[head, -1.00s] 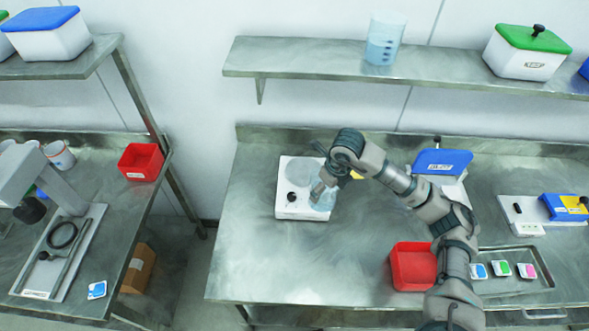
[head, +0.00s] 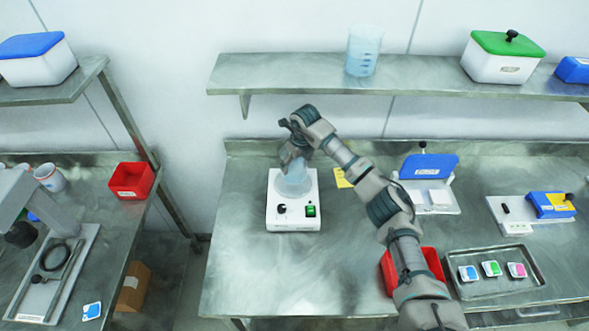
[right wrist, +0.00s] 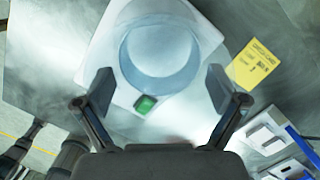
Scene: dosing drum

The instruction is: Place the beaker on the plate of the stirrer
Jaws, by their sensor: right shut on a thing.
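The stirrer (head: 294,221) is a white box with a black knob and a lit green switch on the bench. Its round plate is mostly covered by the clear, bluish beaker (head: 293,183), which stands upright over it. I cannot tell whether the beaker touches the plate. In the right wrist view the beaker (right wrist: 160,50) shows between the two fingers (right wrist: 161,90), above the white stirrer (right wrist: 118,75). My left gripper is not in view.
A yellow note (head: 343,177) lies right of the stirrer. A blue-lidded device (head: 430,166), a red bin (head: 431,262) and a tray (head: 490,291) are farther right. Another beaker (head: 363,50) stands on the shelf (head: 300,75). Bench left and front of the stirrer is clear.

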